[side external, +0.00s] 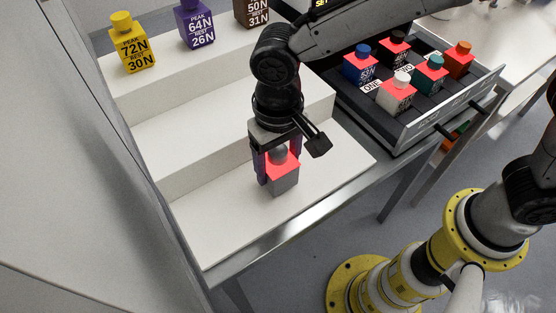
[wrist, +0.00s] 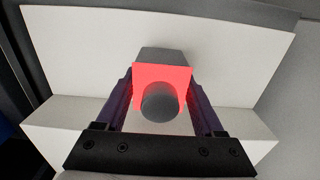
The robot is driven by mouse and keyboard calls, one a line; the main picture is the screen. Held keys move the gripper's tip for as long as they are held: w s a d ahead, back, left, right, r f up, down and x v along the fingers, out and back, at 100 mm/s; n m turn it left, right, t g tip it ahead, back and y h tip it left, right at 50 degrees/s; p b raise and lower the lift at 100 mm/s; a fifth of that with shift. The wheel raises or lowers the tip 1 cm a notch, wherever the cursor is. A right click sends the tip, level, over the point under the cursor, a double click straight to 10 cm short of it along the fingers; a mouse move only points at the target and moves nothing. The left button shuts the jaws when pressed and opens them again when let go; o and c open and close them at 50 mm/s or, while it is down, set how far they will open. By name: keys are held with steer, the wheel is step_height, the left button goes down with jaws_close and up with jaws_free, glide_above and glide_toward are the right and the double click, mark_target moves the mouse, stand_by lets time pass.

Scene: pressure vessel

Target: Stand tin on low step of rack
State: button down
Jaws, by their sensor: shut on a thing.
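A grey tin (side external: 284,181) with a grey round cap stands upright at the low front step of the white stepped rack (side external: 226,226). A red glow lights its top. My gripper (side external: 276,163) is around the tin from above, shut on its upper part. In the wrist view the tin (wrist: 161,88) sits between the two purple fingers, its cap toward the camera. The tin's base looks at or very near the step surface; I cannot tell whether it touches.
Yellow (side external: 132,47), purple (side external: 196,26) and brown (side external: 252,10) tins stand on the top step. An open drawer (side external: 430,105) of several coloured tins is at right. The low step is clear left of the tin.

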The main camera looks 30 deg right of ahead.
jaws_free()
steer(key=shift+f, duration=0.15)
step_height(320, 180, up, 12)
steer(key=shift+r, duration=0.2)
stand_by(0.3)
